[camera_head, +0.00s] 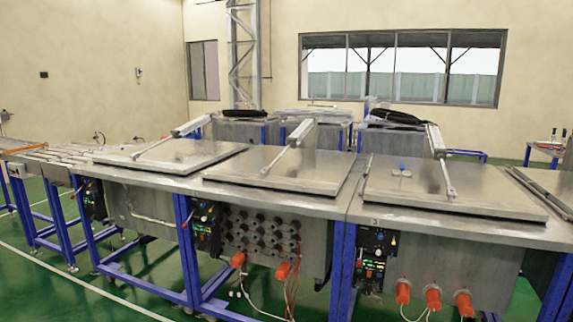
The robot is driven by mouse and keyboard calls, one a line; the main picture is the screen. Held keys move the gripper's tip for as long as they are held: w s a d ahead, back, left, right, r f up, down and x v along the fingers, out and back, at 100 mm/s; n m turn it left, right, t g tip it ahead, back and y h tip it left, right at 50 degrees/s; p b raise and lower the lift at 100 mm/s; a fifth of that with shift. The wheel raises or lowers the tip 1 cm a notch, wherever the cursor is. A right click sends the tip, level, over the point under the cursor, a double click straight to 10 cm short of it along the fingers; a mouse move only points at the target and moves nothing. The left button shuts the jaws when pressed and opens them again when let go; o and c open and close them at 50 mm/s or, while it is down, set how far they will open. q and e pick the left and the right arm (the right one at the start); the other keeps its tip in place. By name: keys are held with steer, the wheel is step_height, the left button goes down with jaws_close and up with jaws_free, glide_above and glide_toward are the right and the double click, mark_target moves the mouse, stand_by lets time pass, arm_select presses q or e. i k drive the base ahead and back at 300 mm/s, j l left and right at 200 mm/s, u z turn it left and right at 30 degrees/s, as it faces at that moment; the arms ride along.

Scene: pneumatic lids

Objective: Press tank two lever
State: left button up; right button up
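A row of steel tanks with flat closed lids runs across the view. The left lid (185,158), the middle lid (310,172) and the right lid (425,192) each have a slanted pneumatic cylinder on top. Dark control panels sit on the tank fronts: a left panel (92,198), a middle panel (206,226) and a right panel (376,256). Their levers are too small to make out, and I cannot tell which tank is number two. Neither of my grippers is in view.
Blue frame legs (187,250) support the tanks. Orange plugs (433,298) and loose cables stick out at the fronts. A roller conveyor (45,152) lies at the left. Green floor (130,285) is open at the front left.

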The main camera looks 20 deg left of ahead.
mark_target(184, 226)
steer(key=u, duration=1.3)
steer(key=i+l, duration=0.25)
steer(key=i, duration=0.25)
steer(key=i+l, duration=0.25)
steer(key=i, duration=0.2)
steer(key=i+l, duration=0.25)
steer(key=i, duration=0.25)
steer(key=i+l, duration=0.3)
steer(key=i, duration=0.15)
steer(key=i+l, duration=0.25)
steer(key=i, duration=0.25)
